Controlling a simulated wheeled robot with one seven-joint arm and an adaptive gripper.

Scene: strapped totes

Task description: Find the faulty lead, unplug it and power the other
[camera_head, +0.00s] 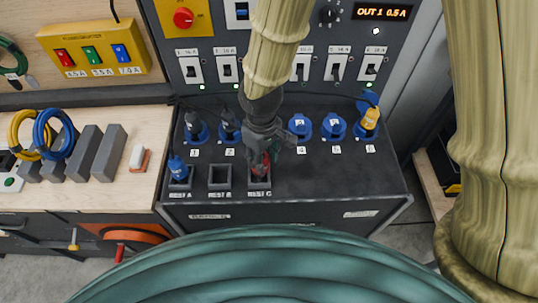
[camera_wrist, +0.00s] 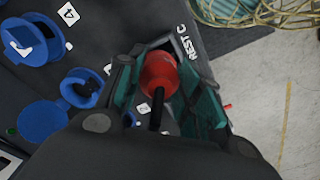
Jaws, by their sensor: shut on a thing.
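My gripper (camera_head: 262,152) is shut on a red plug (camera_head: 262,169) at the REST C holder (camera_head: 259,184). In the wrist view the red plug (camera_wrist: 158,72) sits between the fingers (camera_wrist: 163,92), beside the REST C label; whether it is fully seated is hidden. A blue plug (camera_head: 177,167) stands in REST A. REST B (camera_head: 219,177) is empty. A yellow plug (camera_head: 370,118) is in outlet 6. Outlets 4 (camera_head: 300,126) and 5 (camera_head: 333,126) show blue covers. Outlet 3 is hidden by my arm.
Breakers (camera_head: 190,68) line the back panel. The display (camera_head: 382,12) reads OUT 1 0.5 A. Green lights show under breakers 1, 2 and 6. A yellow box with coloured switches (camera_head: 95,52) and cable coils (camera_head: 53,134) are at left.

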